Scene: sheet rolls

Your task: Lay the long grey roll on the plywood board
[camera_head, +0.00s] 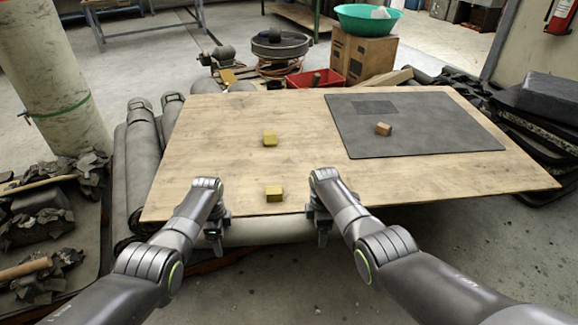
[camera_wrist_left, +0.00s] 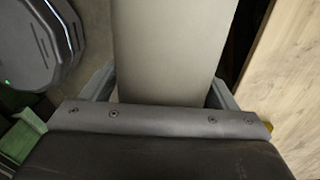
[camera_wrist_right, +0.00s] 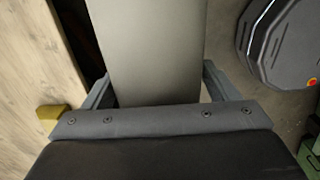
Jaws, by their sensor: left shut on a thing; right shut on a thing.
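The long grey roll (camera_head: 265,231) lies level along the near edge of the plywood board (camera_head: 215,150), in front of it and not on it. My left gripper (camera_head: 214,236) is shut on the roll towards its left part. My right gripper (camera_head: 322,232) is shut on it towards its right part. The roll also fills the space between the fingers in the left wrist view (camera_wrist_left: 170,50) and in the right wrist view (camera_wrist_right: 150,50). Its ends are partly hidden by my arms.
Two yellow blocks (camera_head: 274,193) (camera_head: 270,139) stand on the board's left half. A dark mat (camera_head: 420,130) with a small brown block (camera_head: 383,129) covers its right part. The board's middle is mostly bare.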

